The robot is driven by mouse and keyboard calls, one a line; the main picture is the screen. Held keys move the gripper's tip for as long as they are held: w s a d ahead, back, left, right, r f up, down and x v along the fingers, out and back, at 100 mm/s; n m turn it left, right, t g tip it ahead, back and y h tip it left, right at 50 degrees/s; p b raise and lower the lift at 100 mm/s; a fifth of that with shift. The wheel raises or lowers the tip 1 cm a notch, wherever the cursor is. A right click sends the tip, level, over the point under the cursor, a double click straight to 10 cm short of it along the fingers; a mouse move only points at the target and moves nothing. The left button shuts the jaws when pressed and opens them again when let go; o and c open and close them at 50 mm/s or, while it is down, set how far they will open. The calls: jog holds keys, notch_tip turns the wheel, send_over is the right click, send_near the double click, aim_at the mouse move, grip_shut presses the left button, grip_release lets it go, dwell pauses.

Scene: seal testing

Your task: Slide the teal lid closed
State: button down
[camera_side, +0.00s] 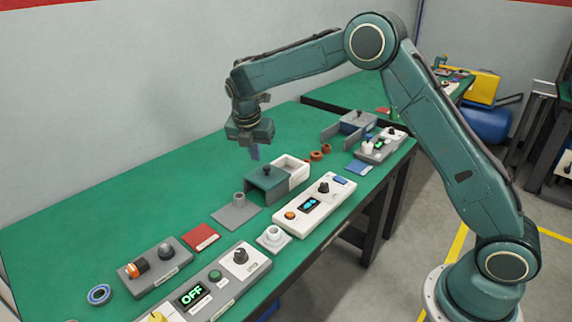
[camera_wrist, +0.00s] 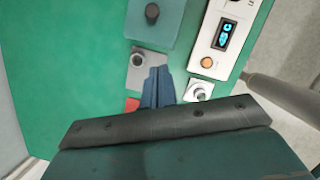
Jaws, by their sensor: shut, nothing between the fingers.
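The right part of the box is uncovered. In the wrist view the lid (camera_wrist: 165,35) and its knob (camera_wrist: 152,12) show at the top; the white box is out of that frame. My gripper (camera_side: 255,153) is above and behind the lid in the side view, apart from the knob. Its blue fingers (camera_wrist: 157,85) are together and empty in the wrist view.
A grey plate with a post (camera_side: 237,210) lies left of the lid. A white control panel (camera_side: 315,201) with a display stands in front of the box. Brown rings (camera_side: 320,152) lie to the right. The green table is clear at the back left.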

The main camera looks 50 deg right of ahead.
send_near(266, 177)
jog(key=a+f, duration=0.1)
jog(key=f, duration=0.1)
jog(key=s+a+f, duration=0.1)
jog(key=f, duration=0.1)
jog(key=shift+s+a, duration=0.15)
jog(key=shift+a, duration=0.05)
jog(key=shift+w+d, duration=0.25)
jog(key=shift+d, duration=0.25)
jog(key=shift+w+d, duration=0.3)
jog(key=shift+d, duration=0.2)
jog(key=shift+w+d+f, duration=0.1)
jog(key=shift+w+d, duration=0.25)
jog(key=shift+d, duration=0.35)
jog(key=d, duration=1)
jog(key=shift+d, duration=0.5)
